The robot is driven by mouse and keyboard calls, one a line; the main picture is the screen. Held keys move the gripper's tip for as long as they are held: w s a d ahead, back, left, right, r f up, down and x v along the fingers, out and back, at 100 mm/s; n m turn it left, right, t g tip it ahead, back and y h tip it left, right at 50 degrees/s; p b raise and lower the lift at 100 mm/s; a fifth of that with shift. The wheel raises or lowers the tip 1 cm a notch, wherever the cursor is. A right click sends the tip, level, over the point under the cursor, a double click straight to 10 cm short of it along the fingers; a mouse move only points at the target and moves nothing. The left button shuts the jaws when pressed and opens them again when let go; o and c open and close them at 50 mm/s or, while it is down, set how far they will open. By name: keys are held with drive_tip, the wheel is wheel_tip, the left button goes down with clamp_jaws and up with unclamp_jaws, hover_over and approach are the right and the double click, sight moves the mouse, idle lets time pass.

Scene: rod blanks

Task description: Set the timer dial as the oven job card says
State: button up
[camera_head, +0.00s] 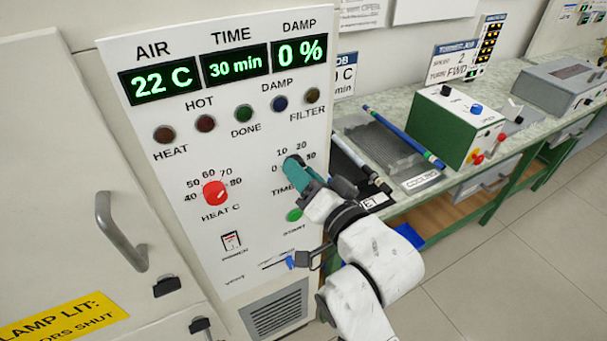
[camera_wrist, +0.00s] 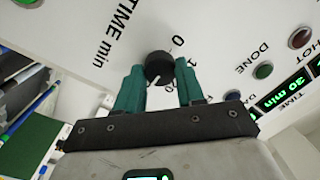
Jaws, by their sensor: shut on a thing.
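The timer dial (camera_wrist: 158,65) is a black round knob with a white mark. It sits between the two teal fingers of my gripper (camera_wrist: 160,80) in the wrist view. In the head view my gripper (camera_head: 294,166) is at the time scale of the white oven panel (camera_head: 170,70) and mostly hides the dial. The gripper is shut on the dial. Scale numbers 0, 10, 20 and 30 show around it. The time display (camera_head: 235,64) reads 30 min.
The red heat knob (camera_head: 215,192) is left of my gripper, and the green start button (camera_head: 294,214) is just below it. A slider (camera_head: 291,262) sits lower down. To the right, a bench holds a blue rod (camera_head: 400,135) on a grey mesh and a green box (camera_head: 450,125).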

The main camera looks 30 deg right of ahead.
drive_tip(key=shift+f, duration=0.2)
idle(0.3)
drive_tip(key=o, duration=1)
drive_tip(key=shift+r, duration=0.15)
drive_tip(key=shift+o, duration=0.2)
drive_tip(key=shift+s, duration=0.1)
drive_tip(key=s, duration=1)
drive_tip(key=shift+s+d, duration=0.3)
drive_tip(key=shift+d, duration=0.15)
